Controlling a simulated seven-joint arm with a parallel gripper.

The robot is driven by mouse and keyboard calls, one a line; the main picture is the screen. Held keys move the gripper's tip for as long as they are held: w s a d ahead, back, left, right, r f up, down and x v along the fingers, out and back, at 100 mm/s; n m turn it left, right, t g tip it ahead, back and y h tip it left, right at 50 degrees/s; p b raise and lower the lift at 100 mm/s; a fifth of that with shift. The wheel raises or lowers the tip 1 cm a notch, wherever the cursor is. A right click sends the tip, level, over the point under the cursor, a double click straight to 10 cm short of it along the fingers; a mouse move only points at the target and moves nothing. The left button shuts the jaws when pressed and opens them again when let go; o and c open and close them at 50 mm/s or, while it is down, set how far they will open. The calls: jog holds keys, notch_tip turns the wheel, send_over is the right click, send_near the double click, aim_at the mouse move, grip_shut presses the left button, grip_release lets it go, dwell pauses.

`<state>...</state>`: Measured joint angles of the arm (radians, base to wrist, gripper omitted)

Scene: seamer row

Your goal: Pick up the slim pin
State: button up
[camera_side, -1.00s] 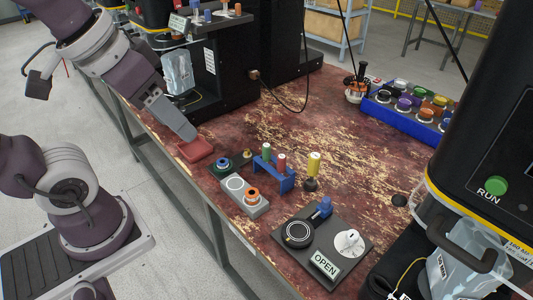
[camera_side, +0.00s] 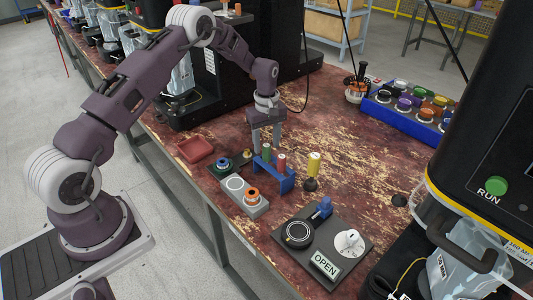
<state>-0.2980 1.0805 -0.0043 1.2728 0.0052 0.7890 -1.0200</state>
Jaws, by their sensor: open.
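A blue rack (camera_side: 285,182) stands on the worn red bench and holds a green pin (camera_side: 267,154) and a red pin (camera_side: 281,161) upright. I cannot tell by width which of them is the slim pin. My gripper (camera_side: 266,148) points down over the rack, open, with its two fingers apart on either side of the green pin's top in the picture. Whether they touch the pin is too small to tell. A yellow-topped peg (camera_side: 314,164) stands on a dark round base to the right of the rack.
A grey block (camera_side: 257,209) with an orange ring and a dark green block (camera_side: 226,168) with small fittings stand close by. A red tray (camera_side: 194,149) is at left, a black OPEN fixture (camera_side: 287,248) in front.

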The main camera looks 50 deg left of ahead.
notch_tip(320, 180, down, 4)
jog(key=shift+w+r, duration=0.1)
grip_shut()
notch_tip(320, 180, up, 9)
jog(key=shift+a+r, duration=0.15)
jog(key=s+a+f, duration=0.1)
jog(key=s+a, duration=0.9)
jog(key=a, duration=0.1)
jog(key=shift+a+f, duration=0.15)
jog(key=shift+f, duration=0.05)
